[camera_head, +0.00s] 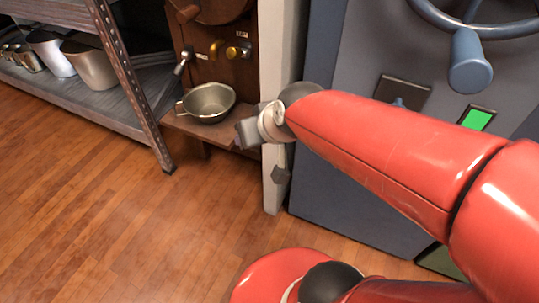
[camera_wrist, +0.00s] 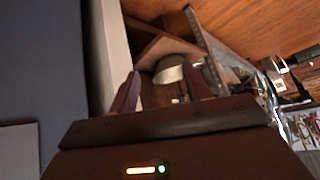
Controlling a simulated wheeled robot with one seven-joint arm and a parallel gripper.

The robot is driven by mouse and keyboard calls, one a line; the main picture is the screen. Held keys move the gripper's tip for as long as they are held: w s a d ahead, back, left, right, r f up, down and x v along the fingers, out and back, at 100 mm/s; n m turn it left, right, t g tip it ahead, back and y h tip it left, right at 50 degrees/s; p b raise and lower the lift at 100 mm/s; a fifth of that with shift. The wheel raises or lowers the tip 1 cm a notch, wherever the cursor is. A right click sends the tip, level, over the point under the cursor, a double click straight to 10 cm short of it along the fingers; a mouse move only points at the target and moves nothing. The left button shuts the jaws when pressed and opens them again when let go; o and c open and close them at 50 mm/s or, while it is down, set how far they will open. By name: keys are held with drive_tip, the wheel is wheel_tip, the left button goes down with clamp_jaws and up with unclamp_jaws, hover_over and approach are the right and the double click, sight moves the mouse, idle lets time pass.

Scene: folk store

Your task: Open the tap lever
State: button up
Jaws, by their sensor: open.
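A dark wooden cabinet front (camera_head: 205,72) in the head view carries a brass tap fitting (camera_head: 235,52). To its left a metal lever with a pale round knob (camera_head: 180,68) sticks out at a slant; I cannot tell for sure which part is the tap lever. A metal pot (camera_head: 208,103) stands upright on a small wooden shelf below. My gripper (camera_head: 247,132) is just right of the pot, apart from the fittings. In the wrist view my gripper (camera_wrist: 162,72) is open, with the pot (camera_wrist: 168,74) beyond its fingers. The tap is not clear there.
A pale post (camera_head: 279,60) and a grey-blue machine with a handwheel (camera_head: 471,62) stand right of the cabinet, close to my arm. A metal rack (camera_head: 118,100) with several containers is at the left. The wooden floor (camera_head: 110,230) in front is clear.

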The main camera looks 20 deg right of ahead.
drive_tip(key=shift+g+h, duration=0.3)
drive_tip(key=shift+g, duration=0.2)
drive_tip(key=s, duration=0.1)
drive_tip(key=s+d, duration=0.1)
drive_tip(key=s, duration=0.1)
drive_tip(key=s+b, duration=0.1)
drive_tip(key=shift+s+d+f, duration=0.15)
drive_tip(key=shift+s+f, duration=0.15)
drive_tip(key=shift+r, duration=0.1)
